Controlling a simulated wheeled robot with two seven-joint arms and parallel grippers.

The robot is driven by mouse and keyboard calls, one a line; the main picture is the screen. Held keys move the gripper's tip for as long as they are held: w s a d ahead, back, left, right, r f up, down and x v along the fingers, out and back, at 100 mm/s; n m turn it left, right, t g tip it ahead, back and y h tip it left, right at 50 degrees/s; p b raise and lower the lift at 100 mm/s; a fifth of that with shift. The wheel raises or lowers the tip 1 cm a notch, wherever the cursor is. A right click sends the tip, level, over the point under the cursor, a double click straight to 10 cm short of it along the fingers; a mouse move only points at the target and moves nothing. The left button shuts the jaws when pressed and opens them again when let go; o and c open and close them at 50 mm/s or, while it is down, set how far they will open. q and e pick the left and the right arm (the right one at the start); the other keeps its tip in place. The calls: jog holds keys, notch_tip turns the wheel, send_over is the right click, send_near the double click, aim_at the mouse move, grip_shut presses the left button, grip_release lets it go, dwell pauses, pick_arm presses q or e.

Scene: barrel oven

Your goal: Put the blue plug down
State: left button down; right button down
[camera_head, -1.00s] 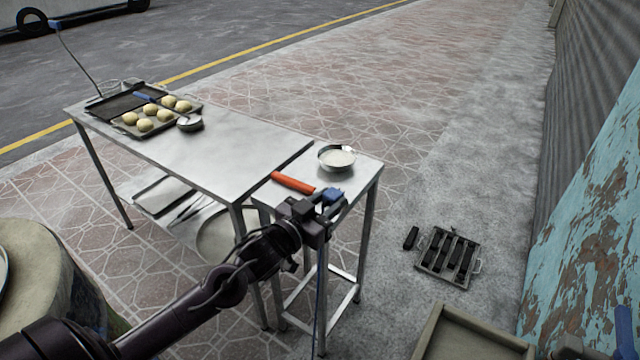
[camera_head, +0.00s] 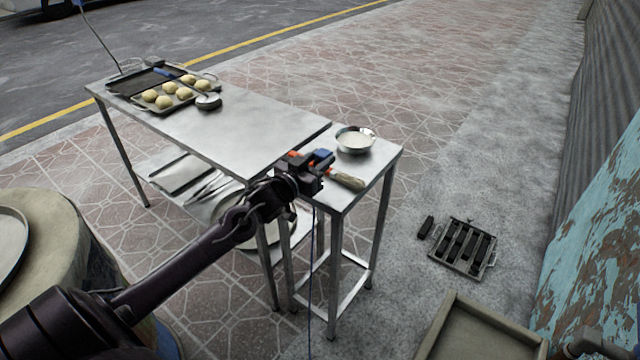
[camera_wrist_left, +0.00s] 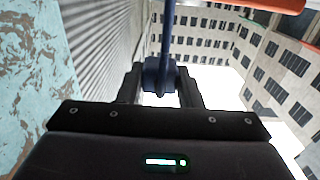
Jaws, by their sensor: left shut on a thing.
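The blue plug (camera_head: 322,156) is held between the fingers of my left gripper (camera_head: 319,164), above the small metal side table (camera_head: 372,174). In the left wrist view the blue plug (camera_wrist_left: 160,76) sits between the two dark fingers, with its blue cord running away from it. In the head view the cord (camera_head: 311,265) hangs down past the table's near edge. I cannot tell whether the plug touches the tabletop. My right gripper is not seen.
A red-handled tool with a tan end (camera_head: 347,181) lies on the side table, partly hidden by my gripper. A bowl of white stuff (camera_head: 355,141) stands behind. The long table (camera_head: 235,130) holds a dough tray (camera_head: 163,109). A rack of dark bars (camera_head: 463,247) is on the ground.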

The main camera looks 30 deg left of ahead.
pick_arm(q)
notch_tip(320, 180, down, 3)
jog(key=shift+r, duration=0.1)
jog(key=shift+f, duration=0.3)
notch_tip(320, 180, down, 4)
jog(key=shift+r, duration=0.25)
jog(key=shift+f, duration=0.4)
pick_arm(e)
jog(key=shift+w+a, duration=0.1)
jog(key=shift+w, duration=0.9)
pick_arm(q)
jog(key=shift+b, duration=0.3)
jog(key=c, duration=1)
grip_release()
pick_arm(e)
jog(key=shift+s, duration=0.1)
pick_arm(q)
jog(key=shift+s, duration=0.1)
